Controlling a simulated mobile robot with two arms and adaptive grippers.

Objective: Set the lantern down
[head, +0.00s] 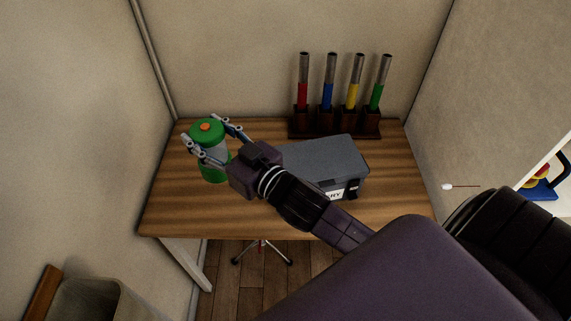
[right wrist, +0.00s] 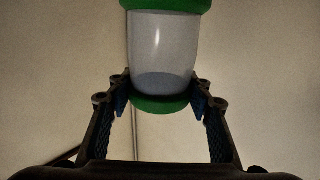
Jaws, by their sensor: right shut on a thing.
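The lantern (head: 214,170) has green ends, a pale clear middle and an orange knob on top. It is upright over the left part of the wooden table (head: 180,215) in the head view. My right gripper (head: 201,128) is shut on it, with a finger on each side. In the right wrist view, the lantern's clear body (right wrist: 162,50) and green ends show between the fingers. I cannot tell whether its base touches the table. My left gripper is not in view.
A grey box (head: 335,155) with a partly hidden label ending in "RY" stands right of the lantern, behind my right arm. A dark rack (head: 325,132) with several coloured tubes stands at the back. Walls close in the left, back and right. The table's front left is bare.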

